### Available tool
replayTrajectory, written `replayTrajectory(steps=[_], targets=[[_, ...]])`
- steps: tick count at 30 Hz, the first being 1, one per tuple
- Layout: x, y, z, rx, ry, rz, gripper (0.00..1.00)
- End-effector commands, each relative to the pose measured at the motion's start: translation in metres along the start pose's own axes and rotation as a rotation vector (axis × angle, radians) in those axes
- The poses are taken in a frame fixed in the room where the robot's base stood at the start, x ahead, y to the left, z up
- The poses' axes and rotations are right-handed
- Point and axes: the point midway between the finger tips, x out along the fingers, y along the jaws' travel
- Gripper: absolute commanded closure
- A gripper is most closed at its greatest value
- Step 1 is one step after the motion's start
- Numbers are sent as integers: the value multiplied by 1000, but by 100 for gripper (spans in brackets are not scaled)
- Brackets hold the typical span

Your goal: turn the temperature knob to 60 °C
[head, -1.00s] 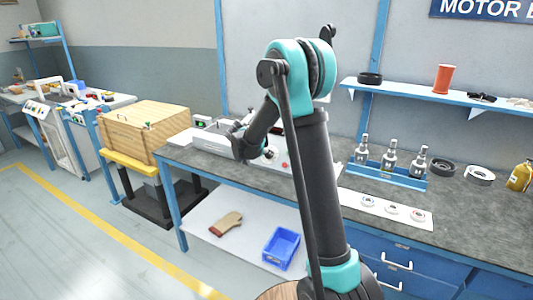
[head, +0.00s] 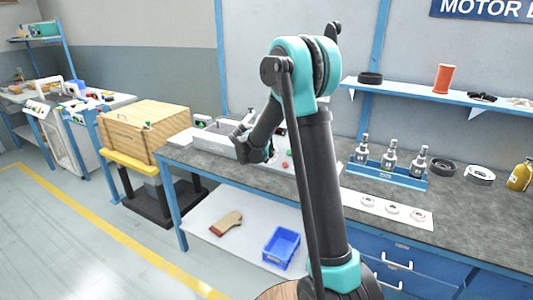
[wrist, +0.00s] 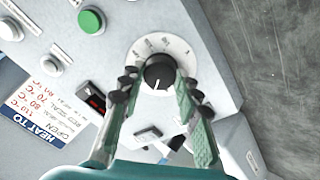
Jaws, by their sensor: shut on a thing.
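The temperature knob (wrist: 160,73) is a black round knob with a white pointer line. It sits on a white dial (wrist: 179,49) whose small markings I cannot read. The pointer runs toward the lower part of the picture. My gripper (wrist: 158,88) has one finger on each side of the knob and is shut on it. The knob is on a light grey control panel (wrist: 225,60). In the head view my arm hides the knob and most of the gripper.
A green button (wrist: 92,20) and a small dark display (wrist: 91,97) are on the panel. A "HEAT TO OPEN" label (wrist: 45,117) lists temperatures. In the head view, a blue rack (head: 387,175) of metal parts stands farther right on the bench (head: 460,215).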

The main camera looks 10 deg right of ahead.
Motion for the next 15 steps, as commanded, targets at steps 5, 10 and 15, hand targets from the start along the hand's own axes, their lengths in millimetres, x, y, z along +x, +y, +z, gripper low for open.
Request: replayTrajectory(steps=[5, 10, 15], targets=[[0, 0, 1, -166, 8, -15, 96], [0, 0, 1, -326, 17, -28, 96], [0, 0, 1, -487, 26, -41, 96]])
